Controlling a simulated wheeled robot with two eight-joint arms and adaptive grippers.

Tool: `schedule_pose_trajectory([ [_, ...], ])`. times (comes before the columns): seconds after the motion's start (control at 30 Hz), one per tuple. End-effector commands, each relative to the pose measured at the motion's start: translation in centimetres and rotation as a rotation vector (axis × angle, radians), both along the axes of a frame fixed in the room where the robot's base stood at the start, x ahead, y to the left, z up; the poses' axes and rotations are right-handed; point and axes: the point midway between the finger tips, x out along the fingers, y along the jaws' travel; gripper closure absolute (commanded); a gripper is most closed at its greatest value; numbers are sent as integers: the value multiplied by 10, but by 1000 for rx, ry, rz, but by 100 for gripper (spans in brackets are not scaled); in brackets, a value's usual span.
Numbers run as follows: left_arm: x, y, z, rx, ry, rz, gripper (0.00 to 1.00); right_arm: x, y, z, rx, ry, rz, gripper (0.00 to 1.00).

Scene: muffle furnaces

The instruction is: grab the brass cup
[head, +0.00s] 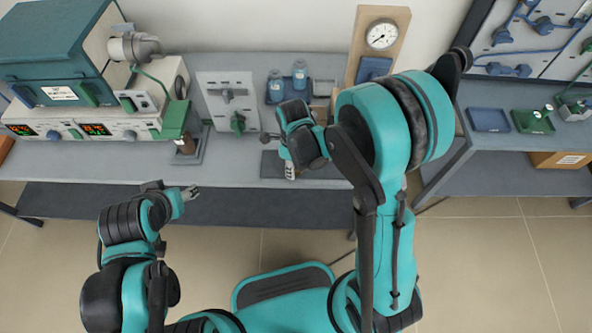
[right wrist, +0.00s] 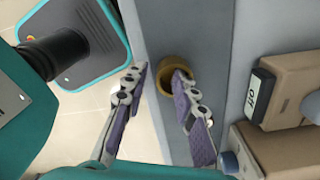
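The brass cup (right wrist: 170,72) is a short round cup with an open top, on the grey bench in the right wrist view. My right gripper (right wrist: 158,73) is open, its two fingers spread apart. One finger overlaps the near part of the cup in the picture, and the other is off to the left of it. I cannot tell if a finger touches the cup. In the head view my right gripper (head: 279,155) is over the bench front, and I cannot make out the cup there. My left gripper (head: 191,193) is in front of the bench, away from the cup; its opening is unclear.
Brown boxes, one with an OFF label (right wrist: 262,92), stand right of the cup. In the head view a furnace (head: 60,55) stands left, two blue-labelled bottles (head: 299,75) at the back, and a gauge stand (head: 400,22) behind my right arm. Blue (head: 489,120) and green trays lie right.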

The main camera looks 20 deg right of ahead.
Motion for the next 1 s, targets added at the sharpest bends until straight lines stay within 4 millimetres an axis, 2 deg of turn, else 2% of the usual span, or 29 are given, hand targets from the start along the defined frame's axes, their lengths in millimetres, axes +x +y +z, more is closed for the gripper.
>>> schedule_pose_trajectory([
  [0.17, 0, 0, 1, 0, 0, 0, 47, 0, 0, 1, 0, 0, 0, 73],
  [0.27, 0, 0, 1, 0, 0, 0, 47, 0, 0, 1, 0, 0, 0, 96],
  [0.3, 0, 0, 1, 0, 0, 0, 47, 0, 0, 1, 0, 0, 0, 100],
  [0.77, 0, 0, 4, 0, 0, 0, 47, 0, 0, 5, 0, 0, 0, 100],
  [0.87, 0, 0, 9, 0, 0, 0, 47, 0, 0, 14, 0, 0, 0, 100],
  [1.0, 0, 0, 21, 0, 0, 0, 47, 0, 0, 37, 0, 0, 0, 100],
])
